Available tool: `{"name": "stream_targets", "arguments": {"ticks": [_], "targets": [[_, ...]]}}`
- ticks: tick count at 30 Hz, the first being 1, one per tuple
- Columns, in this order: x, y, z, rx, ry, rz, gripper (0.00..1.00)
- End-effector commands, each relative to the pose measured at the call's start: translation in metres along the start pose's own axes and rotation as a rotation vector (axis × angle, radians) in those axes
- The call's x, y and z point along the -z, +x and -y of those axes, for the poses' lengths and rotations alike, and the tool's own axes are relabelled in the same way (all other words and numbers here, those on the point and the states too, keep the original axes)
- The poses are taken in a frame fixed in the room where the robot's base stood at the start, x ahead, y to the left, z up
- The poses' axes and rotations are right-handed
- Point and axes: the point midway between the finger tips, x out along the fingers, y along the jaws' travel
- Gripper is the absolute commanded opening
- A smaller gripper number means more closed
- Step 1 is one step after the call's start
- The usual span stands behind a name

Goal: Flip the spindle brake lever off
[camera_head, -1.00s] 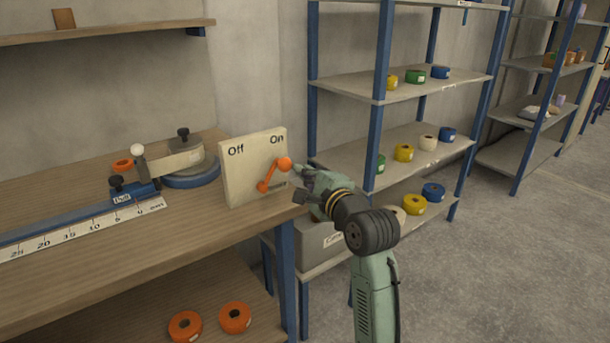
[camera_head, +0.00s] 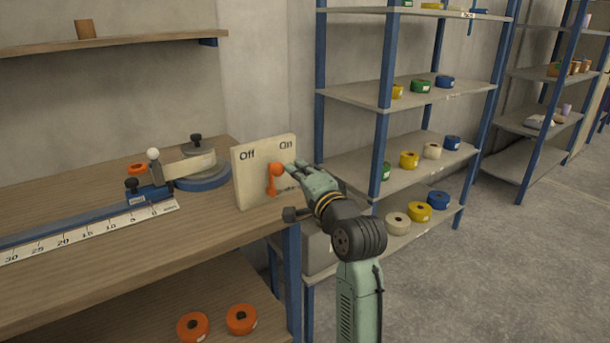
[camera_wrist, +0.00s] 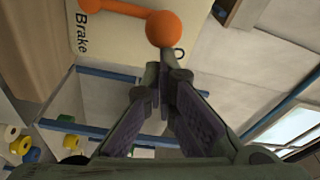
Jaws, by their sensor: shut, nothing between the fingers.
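The spindle brake panel (camera_head: 250,178) is a cream upright board marked Off on the left and On on the right. It stands near the right end of the workbench. Its orange lever (camera_head: 272,181) has a ball knob and now points nearly straight up, between the two marks. My gripper (camera_head: 289,169) is shut and empty, with its fingertips right beside the knob on its right side. In the wrist view the knob (camera_wrist: 163,28) lies just beyond the closed fingertips (camera_wrist: 160,78); I cannot tell whether they touch. The word Brake shows on the panel (camera_wrist: 108,38).
The workbench (camera_head: 110,255) carries a blue ruler rail (camera_head: 80,227) and a round blue spindle base (camera_head: 205,181) left of the panel. A shelf rack (camera_head: 410,158) with tape rolls stands behind my arm at right. Orange rolls (camera_head: 193,326) lie on the lower shelf.

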Motion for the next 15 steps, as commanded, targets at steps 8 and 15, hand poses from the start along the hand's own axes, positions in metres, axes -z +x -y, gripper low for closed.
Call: {"name": "stream_targets", "arguments": {"ticks": [8,15], "targets": [[-0.021,-0.003,0.008,0.044,-0.247,0.003,0.0],[-0.035,-0.005,0.013,0.073,-0.418,0.004,0.0]]}}
